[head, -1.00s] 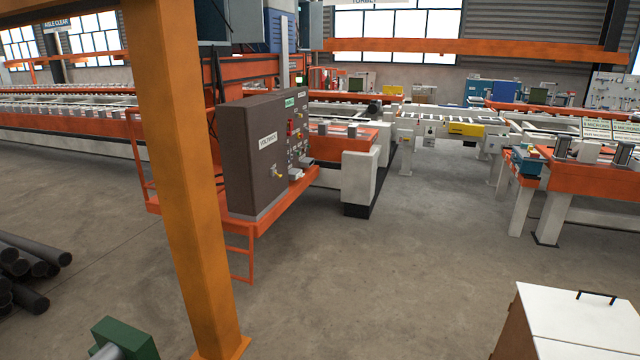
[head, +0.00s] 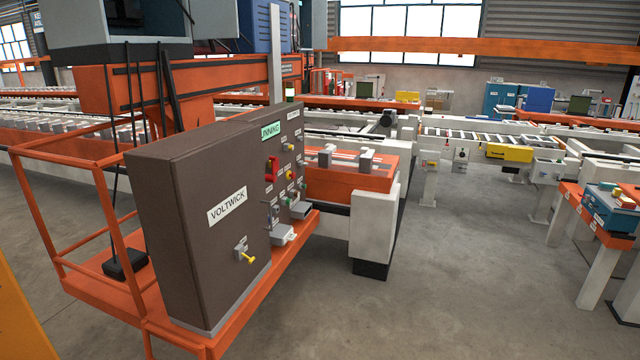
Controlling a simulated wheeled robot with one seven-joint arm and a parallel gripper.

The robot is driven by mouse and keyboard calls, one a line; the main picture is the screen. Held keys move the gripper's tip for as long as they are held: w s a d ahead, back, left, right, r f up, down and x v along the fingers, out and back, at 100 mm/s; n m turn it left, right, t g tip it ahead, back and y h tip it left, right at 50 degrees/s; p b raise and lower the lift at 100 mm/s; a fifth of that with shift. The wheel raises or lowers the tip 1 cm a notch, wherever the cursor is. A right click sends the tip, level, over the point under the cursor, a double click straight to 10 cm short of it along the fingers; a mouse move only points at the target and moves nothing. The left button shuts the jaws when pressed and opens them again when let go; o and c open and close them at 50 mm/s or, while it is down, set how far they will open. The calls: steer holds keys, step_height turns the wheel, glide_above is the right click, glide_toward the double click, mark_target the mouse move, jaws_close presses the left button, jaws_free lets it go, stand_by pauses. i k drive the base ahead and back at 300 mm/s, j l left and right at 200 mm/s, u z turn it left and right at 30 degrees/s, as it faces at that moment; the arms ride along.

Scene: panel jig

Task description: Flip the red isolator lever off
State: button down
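A dark brown control cabinet (head: 200,225) labelled VOLTWICK stands on an orange platform in the left half of the head view. Its control face is seen at a steep angle. A red lever or handle (head: 271,169) sits on the upper part of that face, below a green sign ending in "NNING"; its exact position is too small to tell. A yellow-handled switch (head: 246,256) is on the nearer, labelled side. My gripper is not in view.
An orange railing (head: 80,205) surrounds the platform's left side. A white block-like post (head: 374,225) stands right of the cabinet. Open grey floor (head: 450,300) lies in front and to the right. An orange bench with a blue toolbox (head: 610,205) is at the right edge.

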mark_target(272, 178)
steer(key=i, duration=3.25)
steer(key=u, duration=3.9)
steer(key=l, duration=0.7)
